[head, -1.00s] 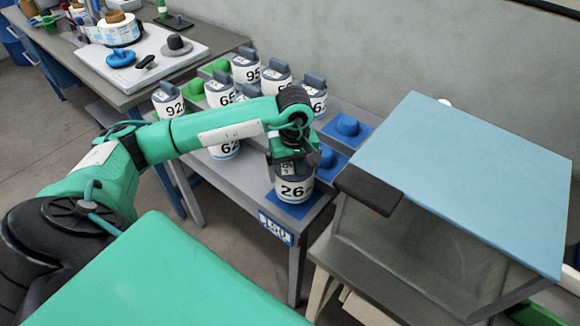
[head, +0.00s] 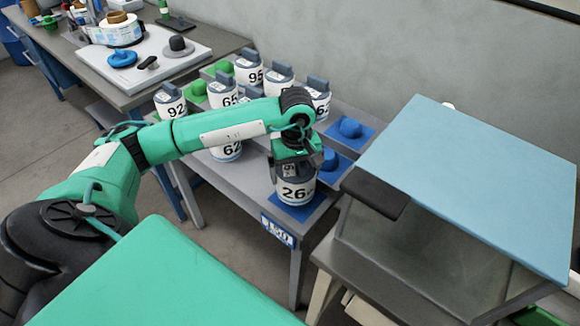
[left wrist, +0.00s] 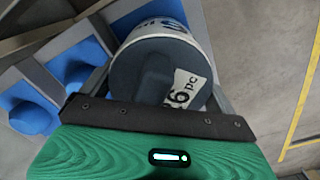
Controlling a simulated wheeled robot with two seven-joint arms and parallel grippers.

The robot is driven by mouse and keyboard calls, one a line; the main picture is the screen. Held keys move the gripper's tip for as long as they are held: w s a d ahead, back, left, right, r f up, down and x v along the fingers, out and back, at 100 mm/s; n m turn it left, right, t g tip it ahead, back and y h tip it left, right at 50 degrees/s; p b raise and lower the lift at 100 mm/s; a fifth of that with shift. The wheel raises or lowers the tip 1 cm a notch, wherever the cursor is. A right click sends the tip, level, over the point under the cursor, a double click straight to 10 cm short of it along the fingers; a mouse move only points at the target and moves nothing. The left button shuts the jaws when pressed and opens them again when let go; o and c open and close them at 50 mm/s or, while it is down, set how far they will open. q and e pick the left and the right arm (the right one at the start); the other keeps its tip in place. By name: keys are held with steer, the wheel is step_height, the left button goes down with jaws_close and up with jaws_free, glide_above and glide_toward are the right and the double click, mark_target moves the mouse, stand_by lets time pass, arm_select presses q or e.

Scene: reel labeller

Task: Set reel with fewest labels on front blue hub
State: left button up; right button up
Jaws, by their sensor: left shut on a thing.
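The reel marked 26 (head: 296,190) is white with a dark grey top. It sits at the front blue hub's square base (head: 300,212), at the near right end of the bench; the hub itself is hidden under it. My left gripper (head: 295,158) is above the reel and shut on its top grip. In the left wrist view the reel (left wrist: 150,60) fills the space past the jaws, with a "26 pc" tag on its top. Other reels, marked 92 (head: 172,104), 62 (head: 228,152) and 95 (head: 250,70), stand on the bench. My right gripper is not in view.
Two bare blue hubs (head: 350,128) stand behind the held reel, and green hubs (head: 196,92) are at the far left. A sign marked 150 (head: 278,231) hangs on the bench front.

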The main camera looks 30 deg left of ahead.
arm_select(q)
step_height(320, 180, down, 2)
steer(key=shift+a+f, duration=0.1)
steer(key=shift+f, duration=0.15)
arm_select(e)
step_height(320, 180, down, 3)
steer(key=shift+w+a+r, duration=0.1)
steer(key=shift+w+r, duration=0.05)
arm_select(q)
steer(key=o, duration=0.8)
steer(key=shift+a, duration=0.1)
steer(key=shift+c, duration=0.2)
steer(key=shift+w+d+r+p, duration=0.1)
steer(key=shift+d+r+p, duration=0.3)
steer(key=shift+r, duration=0.9)
steer(key=shift+w+d+r+p, duration=0.15)
steer(key=shift+r+p, duration=0.45)
steer(key=shift+r, duration=0.75)
steer(key=shift+w+d+r+p, duration=0.1)
steer(key=shift+d+r+p, duration=0.3)
steer(key=shift+r, duration=0.9)
steer(key=shift+s+a+r+p, duration=0.1)
steer(key=shift+r+p, duration=0.95)
steer(key=shift+r, duration=0.85)
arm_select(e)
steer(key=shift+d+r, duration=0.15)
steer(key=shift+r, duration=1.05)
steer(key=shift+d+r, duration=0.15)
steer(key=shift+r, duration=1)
